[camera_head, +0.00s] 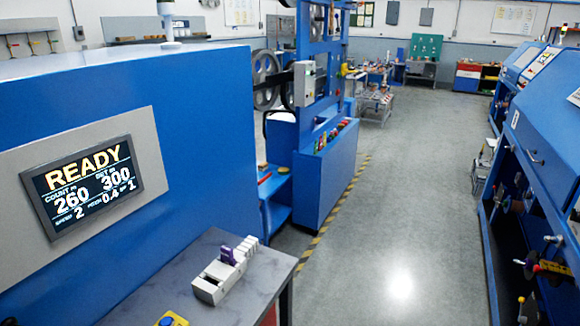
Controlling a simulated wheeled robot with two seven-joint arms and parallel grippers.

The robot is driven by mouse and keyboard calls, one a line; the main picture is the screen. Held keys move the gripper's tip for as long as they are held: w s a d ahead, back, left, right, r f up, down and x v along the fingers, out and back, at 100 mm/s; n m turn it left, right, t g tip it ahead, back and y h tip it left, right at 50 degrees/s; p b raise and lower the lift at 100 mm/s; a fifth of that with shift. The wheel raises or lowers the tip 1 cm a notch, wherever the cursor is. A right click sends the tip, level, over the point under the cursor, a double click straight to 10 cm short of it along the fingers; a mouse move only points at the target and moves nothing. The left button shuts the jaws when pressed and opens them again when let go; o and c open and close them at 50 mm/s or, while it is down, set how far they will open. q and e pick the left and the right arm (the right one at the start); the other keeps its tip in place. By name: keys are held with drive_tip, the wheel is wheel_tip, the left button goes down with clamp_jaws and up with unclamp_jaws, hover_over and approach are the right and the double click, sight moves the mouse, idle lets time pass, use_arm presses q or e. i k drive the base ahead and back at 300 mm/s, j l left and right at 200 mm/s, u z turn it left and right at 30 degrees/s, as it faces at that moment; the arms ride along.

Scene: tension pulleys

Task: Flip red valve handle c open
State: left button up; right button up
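No handle marked c can be made out in the head view. Small red, green and yellow parts (332,135) sit along the top edge of the blue cabinet (328,187) in the middle; they are too small to tell whether any is a valve handle. Neither of my grippers is in view.
A blue machine with a READY screen (80,186) fills the left. A grey bench (262,263) in front of it bears a white device (224,273) with a purple part. Blue machines (545,145) line the right. The grey floor (400,200) between is clear.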

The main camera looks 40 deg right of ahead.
sight(268, 175)
drive_tip(key=i+l, duration=0.15)
drive_tip(key=l, duration=0.25)
drive_tip(key=i+l, duration=0.15)
drive_tip(key=l, duration=0.25)
drive_tip(key=i+l+z, duration=0.1)
drive_tip(key=l, duration=0.35)
drive_tip(key=i+l, duration=0.15)
drive_tip(key=l, duration=0.25)
drive_tip(key=i+l, duration=0.2)
drive_tip(key=l, duration=0.2)
drive_tip(key=i+l+z, duration=0.1)
drive_tip(key=l, duration=0.3)
drive_tip(key=i+l, duration=0.2)
drive_tip(key=l, duration=0.15)
drive_tip(key=i+l, duration=0.15)
drive_tip(key=l, duration=0.25)
drive_tip(key=z, duration=0.05)
